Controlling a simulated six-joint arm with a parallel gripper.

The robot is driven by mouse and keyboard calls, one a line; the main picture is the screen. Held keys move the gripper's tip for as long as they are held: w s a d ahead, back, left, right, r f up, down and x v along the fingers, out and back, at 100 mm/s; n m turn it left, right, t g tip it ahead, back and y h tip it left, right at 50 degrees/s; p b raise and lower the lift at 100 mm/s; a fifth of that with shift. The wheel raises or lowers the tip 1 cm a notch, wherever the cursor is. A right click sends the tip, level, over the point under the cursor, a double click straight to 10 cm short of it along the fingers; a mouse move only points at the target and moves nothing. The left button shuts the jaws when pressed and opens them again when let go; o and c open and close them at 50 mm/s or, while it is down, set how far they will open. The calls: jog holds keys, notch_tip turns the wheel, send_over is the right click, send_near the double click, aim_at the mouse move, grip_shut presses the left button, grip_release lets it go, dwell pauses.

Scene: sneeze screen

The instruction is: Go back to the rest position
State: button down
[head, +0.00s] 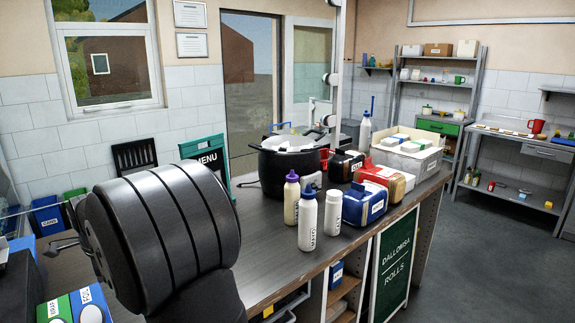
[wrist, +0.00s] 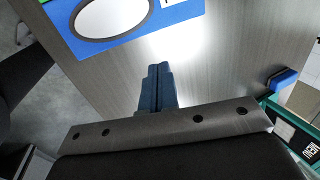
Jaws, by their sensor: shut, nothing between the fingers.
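My gripper (wrist: 158,70) is shut in the wrist view, its two blue-grey fingers together with nothing between them. It is over the dark wood-grain counter (wrist: 215,75), pointing toward a blue panel with a white oval (wrist: 145,38). I cannot tell its height above the counter. In the head view my large black arm link fills the lower left and hides part of the counter; the fingers are not clearly visible there.
White bottles (head: 308,222), a blue container (head: 363,204), a black pot (head: 285,165) and a white-rimmed bin (head: 405,160) stand on the counter. Green and blue boxes (head: 90,305) are lower left. The front middle counter is clear.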

jog(key=shift+r, duration=0.1)
notch_tip(320, 180, down, 9)
jog(key=shift+s+a, duration=0.1)
dwell(0.7)
jog(key=shift+r, duration=0.15)
